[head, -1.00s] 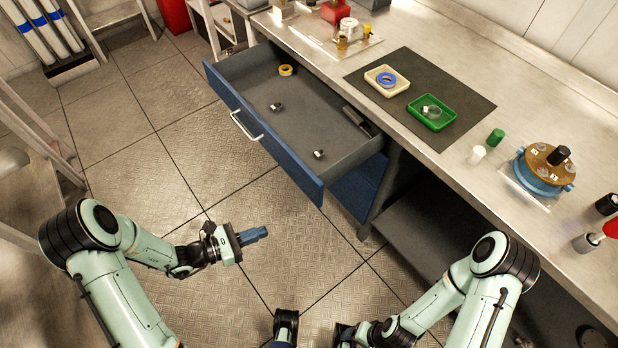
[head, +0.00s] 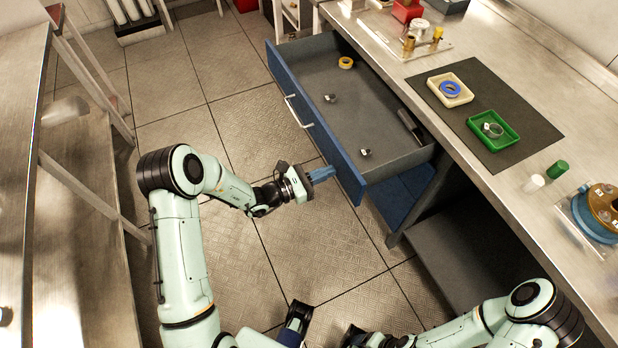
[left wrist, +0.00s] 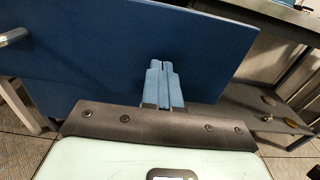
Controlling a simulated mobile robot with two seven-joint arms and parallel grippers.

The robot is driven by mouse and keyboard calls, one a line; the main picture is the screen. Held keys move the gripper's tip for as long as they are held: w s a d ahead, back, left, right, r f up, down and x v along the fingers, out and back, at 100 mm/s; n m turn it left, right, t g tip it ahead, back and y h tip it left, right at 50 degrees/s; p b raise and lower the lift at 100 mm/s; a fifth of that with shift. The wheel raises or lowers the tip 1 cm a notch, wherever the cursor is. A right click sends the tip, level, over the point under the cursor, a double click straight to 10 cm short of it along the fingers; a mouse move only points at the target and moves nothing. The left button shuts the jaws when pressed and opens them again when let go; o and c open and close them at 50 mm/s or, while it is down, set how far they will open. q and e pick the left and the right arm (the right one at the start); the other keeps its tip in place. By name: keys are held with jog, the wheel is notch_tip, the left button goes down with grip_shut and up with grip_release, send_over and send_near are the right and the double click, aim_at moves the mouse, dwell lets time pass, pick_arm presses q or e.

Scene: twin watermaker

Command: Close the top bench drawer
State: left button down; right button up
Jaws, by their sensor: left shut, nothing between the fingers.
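The top bench drawer (head: 357,180) has a blue front with a silver bar handle (head: 299,111) and stands pulled out from the bench. Inside it lie a yellow ring, two small metal fittings and a dark object. My left gripper (head: 325,174) is shut and empty, in front of the drawer front near its nearer end. In the left wrist view the blue fingers (left wrist: 163,86) point at the blue drawer front (left wrist: 100,60); I cannot tell whether they touch it. The handle's end (left wrist: 14,36) shows at the left there.
The bench top (head: 420,55) carries a dark mat with a cream tray (head: 462,101) and a green tray (head: 513,142). Below the drawer is a blue panel and an open shelf (head: 460,250). A second bench (head: 80,270) stands at the left. Floor between is clear.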

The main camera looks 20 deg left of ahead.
pick_arm(q)
jog(key=shift+w+d, duration=0.4)
jog(key=shift+w, duration=0.05)
